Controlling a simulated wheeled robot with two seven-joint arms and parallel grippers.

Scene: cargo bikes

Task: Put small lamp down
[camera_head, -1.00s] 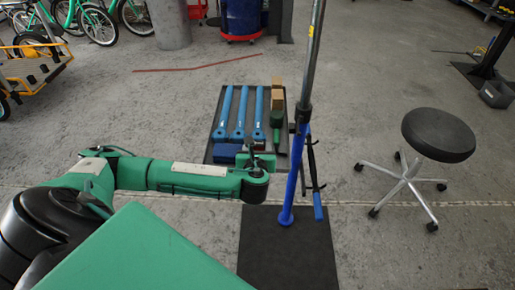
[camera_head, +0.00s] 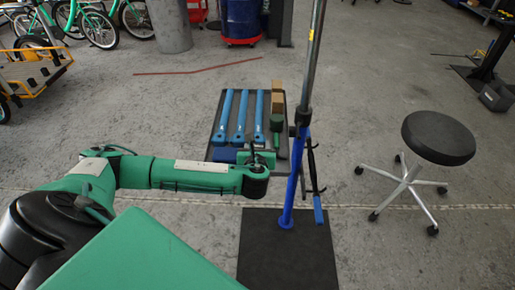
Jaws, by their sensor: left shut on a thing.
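My left gripper (camera_head: 256,154) is over the near edge of a dark tray (camera_head: 222,113) on the floor. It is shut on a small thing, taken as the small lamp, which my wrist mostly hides. I cannot tell whether that thing touches the tray. A green tool with a thin stem (camera_head: 276,122) is at the tray's right side, just right of the gripper. My right gripper is not in view.
Several blue tools (camera_head: 240,115), a blue box (camera_head: 224,155) and brown blocks (camera_head: 278,100) lie on the tray. A blue and grey stand (camera_head: 290,190) rises close to the gripper's right from a black base plate (camera_head: 270,260). A black stool (camera_head: 438,138) stands further right.

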